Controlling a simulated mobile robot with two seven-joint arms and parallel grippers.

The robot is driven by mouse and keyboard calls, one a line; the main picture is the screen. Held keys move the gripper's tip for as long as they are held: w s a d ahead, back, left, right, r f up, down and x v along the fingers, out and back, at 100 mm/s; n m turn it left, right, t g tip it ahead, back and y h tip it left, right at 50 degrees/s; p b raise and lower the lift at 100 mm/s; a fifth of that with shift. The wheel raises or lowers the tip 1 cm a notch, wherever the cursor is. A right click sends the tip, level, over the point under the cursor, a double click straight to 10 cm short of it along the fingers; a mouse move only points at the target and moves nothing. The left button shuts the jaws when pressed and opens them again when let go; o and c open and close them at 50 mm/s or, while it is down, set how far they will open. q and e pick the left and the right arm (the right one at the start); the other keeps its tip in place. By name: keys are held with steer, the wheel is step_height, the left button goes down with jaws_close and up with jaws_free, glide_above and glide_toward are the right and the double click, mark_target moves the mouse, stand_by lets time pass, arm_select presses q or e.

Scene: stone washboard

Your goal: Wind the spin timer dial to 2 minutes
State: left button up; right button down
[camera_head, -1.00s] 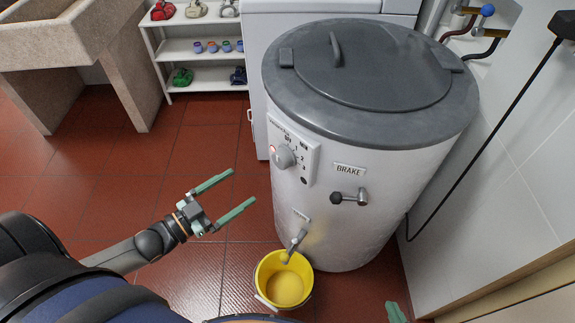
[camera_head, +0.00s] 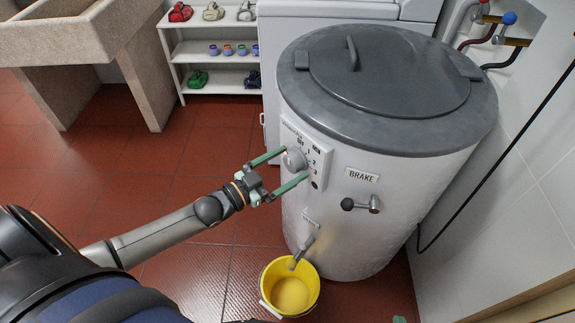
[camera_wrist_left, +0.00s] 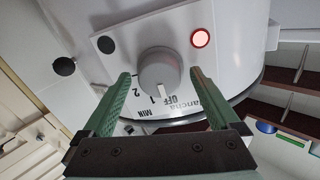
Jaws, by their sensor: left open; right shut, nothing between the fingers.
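The spin timer dial (camera_head: 294,159) is a round grey knob on the white panel of the spin dryer (camera_head: 375,200). My left gripper (camera_head: 296,163) is open, with one green finger on each side of the dial. In the left wrist view the dial (camera_wrist_left: 158,70) sits between the fingertips, with a small gap visible at each side. The OFF, 1, 2 and MIN marks show just below it. Its ridge lies near OFF, though the exact setting is hard to read. Only a green tip of my right gripper (camera_head: 399,320) shows at the bottom edge.
A red lamp (camera_wrist_left: 199,38) glows beside the dial. The BRAKE lever (camera_head: 362,204) sticks out to the right. A yellow bucket (camera_head: 290,287) stands below the drain spout (camera_head: 302,252). A stone sink (camera_head: 85,45) and white shelf (camera_head: 215,70) are behind.

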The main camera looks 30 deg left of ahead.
arm_select(q)
steer(key=shift+w+d, duration=0.1)
steer(key=shift+w, duration=0.05)
steer(key=c, duration=1.4)
